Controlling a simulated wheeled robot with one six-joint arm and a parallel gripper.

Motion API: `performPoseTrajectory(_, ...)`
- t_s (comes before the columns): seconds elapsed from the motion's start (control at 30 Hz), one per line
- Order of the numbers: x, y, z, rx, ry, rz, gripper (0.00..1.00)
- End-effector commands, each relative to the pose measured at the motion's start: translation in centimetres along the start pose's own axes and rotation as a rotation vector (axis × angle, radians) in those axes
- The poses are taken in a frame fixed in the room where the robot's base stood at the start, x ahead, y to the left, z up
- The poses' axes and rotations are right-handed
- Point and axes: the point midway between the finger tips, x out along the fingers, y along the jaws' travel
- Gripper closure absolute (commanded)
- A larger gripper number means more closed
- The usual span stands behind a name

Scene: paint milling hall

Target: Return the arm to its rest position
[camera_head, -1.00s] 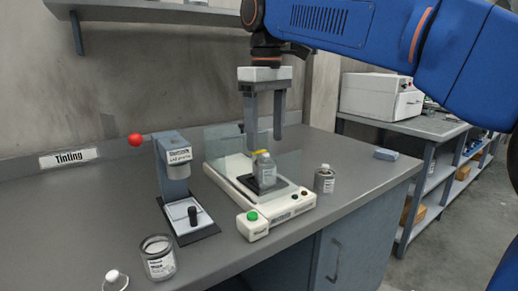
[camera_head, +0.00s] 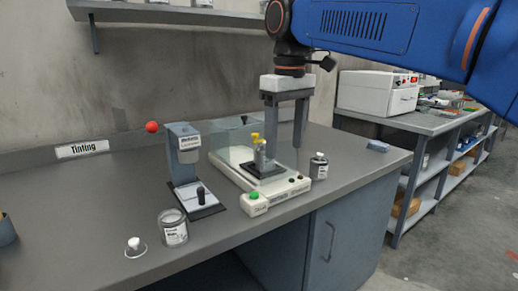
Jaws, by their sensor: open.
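My gripper (camera_head: 284,150) hangs down from the blue arm, its two grey fingers apart with nothing between them. It is over the right part of the white balance (camera_head: 228,174). A small grey bottle with a yellow cap (camera_head: 256,137) stands on the balance's dark pan, just left of the fingers. The left finger overlaps the bottle in the picture; I cannot tell whether they touch.
A press with a red knob (camera_head: 186,155), a glass jar (camera_head: 173,228) and a white-knobbed lid (camera_head: 135,247) are to the left. A shelf (camera_head: 180,13) is on the wall. A white machine (camera_head: 378,93) stands behind right.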

Motion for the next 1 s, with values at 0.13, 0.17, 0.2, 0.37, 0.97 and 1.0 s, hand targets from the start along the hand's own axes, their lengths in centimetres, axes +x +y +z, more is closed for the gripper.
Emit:
performPoseTrajectory(0.13,1.1,1.1,2.3,0.054,0.023,0.008,0.35)
performPoseTrajectory(0.17,1.4,1.3,2.9,0.066,0.029,0.01,0.35)
performPoseTrajectory(0.2,1.9,1.6,3.7,0.084,0.037,0.013,0.35)
performPoseTrajectory(0.37,4.4,3.1,8.0,0.182,0.082,0.031,0.35)
performPoseTrajectory(0.97,19.7,4.0,25.5,0.588,0.268,0.12,0.35)
performPoseTrajectory(1.0,20.8,3.9,26.4,0.612,0.28,0.126,0.35)
